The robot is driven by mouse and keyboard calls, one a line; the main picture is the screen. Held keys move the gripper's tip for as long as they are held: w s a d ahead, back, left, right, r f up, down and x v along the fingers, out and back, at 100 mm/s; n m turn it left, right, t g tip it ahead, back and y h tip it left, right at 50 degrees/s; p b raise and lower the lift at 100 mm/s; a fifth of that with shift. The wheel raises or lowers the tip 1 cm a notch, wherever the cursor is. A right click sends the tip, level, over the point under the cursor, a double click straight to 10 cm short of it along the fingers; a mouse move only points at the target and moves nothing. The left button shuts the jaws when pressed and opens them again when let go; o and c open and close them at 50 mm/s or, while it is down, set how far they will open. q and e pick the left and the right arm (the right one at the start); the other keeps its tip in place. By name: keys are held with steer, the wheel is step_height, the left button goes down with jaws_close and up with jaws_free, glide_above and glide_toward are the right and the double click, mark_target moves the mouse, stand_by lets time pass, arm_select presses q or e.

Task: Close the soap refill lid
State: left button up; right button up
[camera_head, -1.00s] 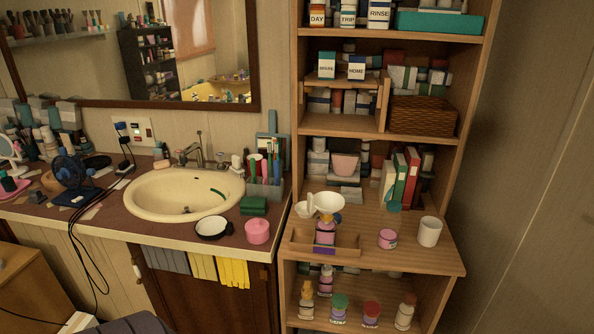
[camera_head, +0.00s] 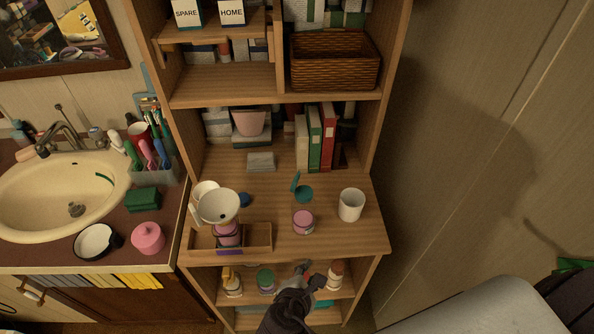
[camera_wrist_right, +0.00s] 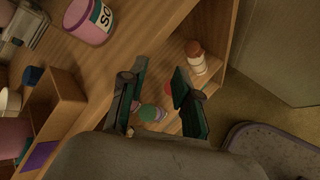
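A pink jar (camera_head: 303,223) stands on the wooden shelf top, left of the white cup. My right gripper (camera_head: 310,275) is open and empty, below and in front of the jar at the shelf's front edge. Its two fingers (camera_wrist_right: 157,92) are apart in the wrist view. My left gripper is not in view.
A white cup (camera_head: 351,205) stands right of the jar. A wooden tray (camera_head: 260,236) with a funnel (camera_head: 218,206) over a pink bottle is at left. Bottles, including a white one (camera_head: 335,275), stand on the lower shelf near my gripper. Books (camera_head: 327,137) stand behind.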

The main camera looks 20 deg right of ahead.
step_height(320, 180, up, 6)
steer(key=w+a+n+t+h, duration=0.1)
steer(key=w+a+n+t, duration=0.1)
steer(key=a+n, duration=0.1)
steer(key=n+t+h+p, duration=0.1)
steer(key=n+t+h, duration=0.2)
steer(key=n+t, duration=0.1)
glide_toward(296, 179)
steer(key=p+x, duration=0.3)
steer(key=x, duration=0.6)
steer(key=shift+w+d, duration=0.3)
steer(key=shift+w, duration=0.05)
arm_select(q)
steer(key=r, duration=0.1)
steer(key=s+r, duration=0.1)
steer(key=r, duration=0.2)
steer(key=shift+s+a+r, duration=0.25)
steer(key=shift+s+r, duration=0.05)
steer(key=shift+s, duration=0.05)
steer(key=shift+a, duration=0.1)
arm_select(e)
jaws_close()
